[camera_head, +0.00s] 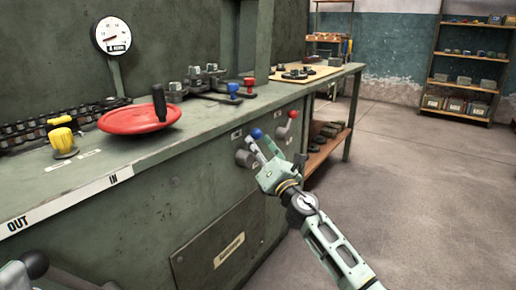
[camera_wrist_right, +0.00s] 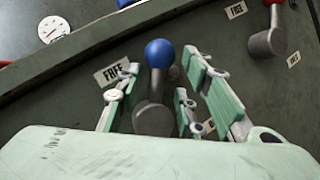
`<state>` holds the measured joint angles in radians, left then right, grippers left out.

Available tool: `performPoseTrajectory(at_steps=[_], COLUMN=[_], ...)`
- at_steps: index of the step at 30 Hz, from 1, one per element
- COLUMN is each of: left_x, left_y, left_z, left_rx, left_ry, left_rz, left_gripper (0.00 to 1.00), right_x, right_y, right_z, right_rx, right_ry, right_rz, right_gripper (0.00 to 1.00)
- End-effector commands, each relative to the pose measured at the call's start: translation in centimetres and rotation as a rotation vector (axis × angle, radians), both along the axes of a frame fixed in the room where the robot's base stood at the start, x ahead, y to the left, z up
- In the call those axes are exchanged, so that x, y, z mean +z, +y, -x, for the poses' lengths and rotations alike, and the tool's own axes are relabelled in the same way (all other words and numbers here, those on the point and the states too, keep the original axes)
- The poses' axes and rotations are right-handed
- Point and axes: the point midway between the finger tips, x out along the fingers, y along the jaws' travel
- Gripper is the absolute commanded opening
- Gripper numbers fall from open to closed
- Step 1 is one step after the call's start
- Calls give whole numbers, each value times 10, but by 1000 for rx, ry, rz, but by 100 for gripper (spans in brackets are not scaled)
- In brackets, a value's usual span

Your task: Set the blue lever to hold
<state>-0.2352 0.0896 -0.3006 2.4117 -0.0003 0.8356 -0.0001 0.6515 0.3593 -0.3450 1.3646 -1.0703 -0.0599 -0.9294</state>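The blue lever (camera_head: 256,133) is on the front of the green bench, with its ball knob pointing up from a grey hub (camera_head: 243,158). In the right wrist view the blue knob (camera_wrist_right: 158,53) stands above its hub (camera_wrist_right: 153,118), leaning towards the side of a FREE label (camera_wrist_right: 112,71). Another label (camera_wrist_right: 208,126) at lower right is partly hidden by a finger. My right gripper (camera_head: 266,150) is open, with its fingers on either side of the lever; the wrist view shows gaps on both sides.
A red-knobbed lever (camera_head: 292,115) is close to the right of the blue one; its hub (camera_wrist_right: 266,42) shows in the wrist view. A red handwheel (camera_head: 135,118), a gauge (camera_head: 112,35) and a yellow knob (camera_head: 63,142) are on the bench. Floor (camera_head: 430,190) at right is clear.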

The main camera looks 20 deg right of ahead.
Motion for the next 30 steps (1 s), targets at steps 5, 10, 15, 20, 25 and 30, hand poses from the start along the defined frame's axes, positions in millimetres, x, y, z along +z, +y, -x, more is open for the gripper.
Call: performPoseTrajectory(at_steps=[5, 10, 15, 20, 25, 30], left_x=[0, 0, 0, 0, 1, 4], left_y=[0, 0, 0, 0, 0, 0], left_z=[0, 0, 0, 0, 0, 1], left_rx=[0, 0, 0, 0, 0, 0], left_ry=[0, 0, 1, 1, 1, 0], left_rz=[0, 0, 0, 1, 1, 2], left_gripper=[42, 42, 42, 42, 42, 42], right_x=[0, 0, 1, 1, 2, 4], right_y=[0, 0, 1, 1, 2, 4], right_z=[0, 0, 0, 1, 1, 1], right_rx=[0, 1, 2, 2, 3, 4], right_ry=[0, 0, -1, -2, -3, 3], right_rz=[0, -1, -1, -2, -3, -11], right_gripper=[24, 9, 0, 0, 0, 0])
